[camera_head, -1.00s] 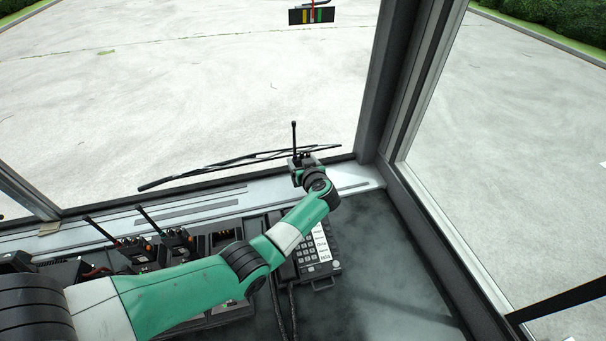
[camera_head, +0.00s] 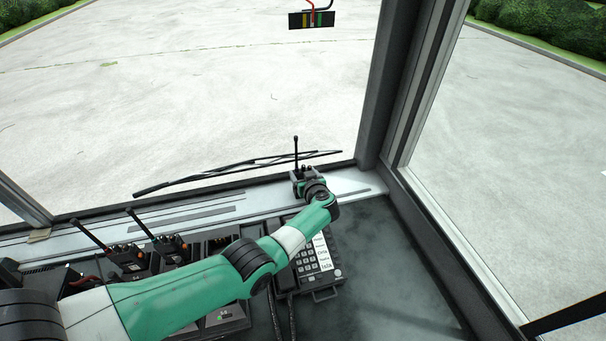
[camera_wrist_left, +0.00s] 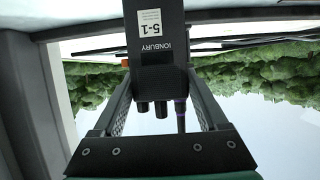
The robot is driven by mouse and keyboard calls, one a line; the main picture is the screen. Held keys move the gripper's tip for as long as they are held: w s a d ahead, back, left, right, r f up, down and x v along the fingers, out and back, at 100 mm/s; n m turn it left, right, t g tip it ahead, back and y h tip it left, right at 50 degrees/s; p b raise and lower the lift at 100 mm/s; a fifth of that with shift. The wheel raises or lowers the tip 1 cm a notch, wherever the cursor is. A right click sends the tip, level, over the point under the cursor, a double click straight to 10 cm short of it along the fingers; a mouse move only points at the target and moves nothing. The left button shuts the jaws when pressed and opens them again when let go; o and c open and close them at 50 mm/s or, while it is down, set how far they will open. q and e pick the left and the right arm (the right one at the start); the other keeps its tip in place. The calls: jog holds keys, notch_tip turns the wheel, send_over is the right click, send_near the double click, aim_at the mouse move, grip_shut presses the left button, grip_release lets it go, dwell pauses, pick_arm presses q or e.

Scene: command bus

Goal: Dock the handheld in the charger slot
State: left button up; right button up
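The handheld, a dark radio with a thin upright antenna (camera_head: 296,153), is in my left gripper (camera_head: 306,181) above the windshield ledge, behind the desk phone. In the left wrist view the handheld (camera_wrist_left: 158,55) shows a white label reading 5-1 and the word IONBURY, with knobs and the antenna base pointing down the picture. The left gripper's fingers (camera_wrist_left: 160,80) are closed on its two sides. The charger bank (camera_head: 218,243) lies left of the gripper, with an empty-looking dark bay partly hidden by my left arm. My right gripper is not in view.
Two other radios (camera_head: 130,258) (camera_head: 172,249) with slanted antennas stand in the bank at the left. A desk phone (camera_head: 313,262) with a keypad sits under my left forearm. A wiper (camera_head: 240,172) lies across the windshield. The dash top (camera_head: 385,270) at the right is clear.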

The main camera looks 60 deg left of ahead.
pick_arm(q)
jog(key=o, duration=0.3)
jog(key=p+v, duration=0.4)
jog(key=v, duration=0.7)
jog(key=shift+d, duration=0.4)
